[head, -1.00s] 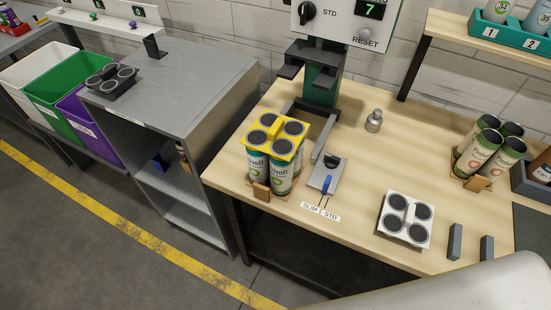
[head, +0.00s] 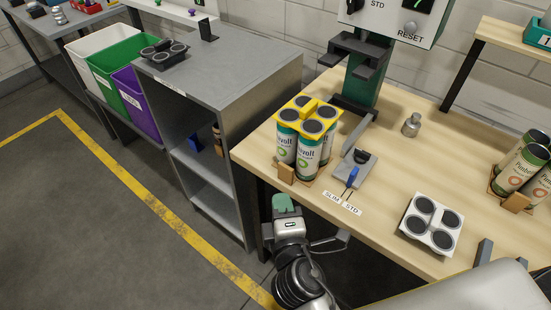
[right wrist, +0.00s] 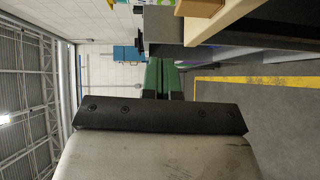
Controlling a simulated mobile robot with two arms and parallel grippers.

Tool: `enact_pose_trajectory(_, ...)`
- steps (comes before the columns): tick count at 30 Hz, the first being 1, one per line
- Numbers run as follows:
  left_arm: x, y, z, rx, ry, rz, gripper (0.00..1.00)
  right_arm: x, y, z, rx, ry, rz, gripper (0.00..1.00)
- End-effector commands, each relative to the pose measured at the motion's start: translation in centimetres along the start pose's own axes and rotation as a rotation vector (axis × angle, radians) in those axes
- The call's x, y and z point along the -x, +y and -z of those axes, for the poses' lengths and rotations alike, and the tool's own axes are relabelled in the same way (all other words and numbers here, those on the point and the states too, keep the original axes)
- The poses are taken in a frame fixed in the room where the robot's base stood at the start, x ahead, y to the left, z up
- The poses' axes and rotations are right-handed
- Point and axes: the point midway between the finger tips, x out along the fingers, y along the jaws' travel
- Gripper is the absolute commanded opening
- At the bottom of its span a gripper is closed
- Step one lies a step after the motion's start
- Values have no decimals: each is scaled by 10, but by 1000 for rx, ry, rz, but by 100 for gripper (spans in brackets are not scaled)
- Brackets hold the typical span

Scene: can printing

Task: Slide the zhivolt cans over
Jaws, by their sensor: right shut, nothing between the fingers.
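The zhivolt cans (head: 308,158) stand upright in a tight group near the left front edge of the wooden table, with a yellow holder (head: 292,102) with dark round pads on top of them. A small wooden block (head: 286,172) sits at their front. My right gripper (head: 283,202) is in front of the table, below and apart from the cans. Its green fingers are shut and empty; they also show together in the right wrist view (right wrist: 161,78). My left gripper is not in view.
A green press (head: 362,85) stands behind the cans. A blue-handled slide fixture (head: 352,175) is right of them, and a white four-pad holder (head: 430,238) lies further right. A grey shelf cabinet (head: 225,80) stands left.

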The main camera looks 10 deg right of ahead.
Motion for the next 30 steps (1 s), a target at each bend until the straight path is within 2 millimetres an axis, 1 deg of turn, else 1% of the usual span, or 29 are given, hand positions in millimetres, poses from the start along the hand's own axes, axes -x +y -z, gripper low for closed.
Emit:
enact_pose_trajectory(1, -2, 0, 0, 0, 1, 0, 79, 2, 13, -3, 12, -14, -32, 0)
enact_pose_trajectory(3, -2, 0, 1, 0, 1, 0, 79, 3, 24, -6, 27, -27, -58, 0)
enact_pose_trajectory(6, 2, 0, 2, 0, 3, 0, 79, -3, 31, -7, 34, -31, -68, 0)
enact_pose_trajectory(8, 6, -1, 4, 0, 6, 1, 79, -10, 32, -7, 34, -31, -68, 0)
enact_pose_trajectory(11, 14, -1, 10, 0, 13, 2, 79, -28, 35, -7, 34, -31, -69, 0)
enact_pose_trajectory(14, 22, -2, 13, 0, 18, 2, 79, -50, 37, -8, 33, -31, -68, 0)
enact_pose_trajectory(18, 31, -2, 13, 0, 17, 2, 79, -81, 37, -9, 32, -31, -66, 0)
enact_pose_trajectory(21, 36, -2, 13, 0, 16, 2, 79, -100, 38, -10, 32, -30, -66, 0)
enact_pose_trajectory(25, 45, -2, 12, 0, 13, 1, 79, -112, 38, -27, 33, -31, -64, 0)
enact_pose_trajectory(30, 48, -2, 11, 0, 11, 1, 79, -121, 37, -37, 31, -30, -64, 0)
